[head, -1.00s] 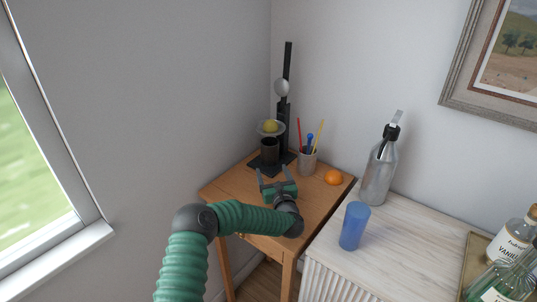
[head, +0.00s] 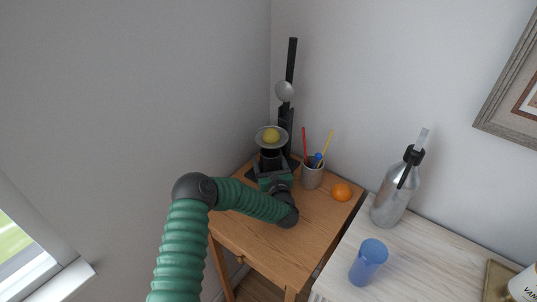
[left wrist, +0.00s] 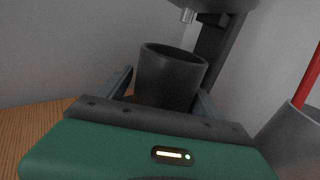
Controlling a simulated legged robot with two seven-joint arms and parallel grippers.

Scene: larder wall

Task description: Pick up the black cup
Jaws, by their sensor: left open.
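The black cup (head: 270,157) stands upright on the dark base of a tall black stand, under a dish with a yellow fruit. My left gripper (head: 273,173) is at the near side of the cup and hides its lower part in the head view. In the left wrist view the cup (left wrist: 168,80) is between the two open fingers of my left gripper (left wrist: 165,95), one on each side. I cannot tell whether either finger touches it. My right gripper is not in view.
The black stand (head: 286,120) rises behind the cup, and the dish (head: 271,138) hangs close above it. A pen cup (head: 312,174) and an orange (head: 341,192) are to the right on the wooden table (head: 240,225). A blue tumbler (head: 368,262) and metal bottle (head: 397,190) stand farther right.

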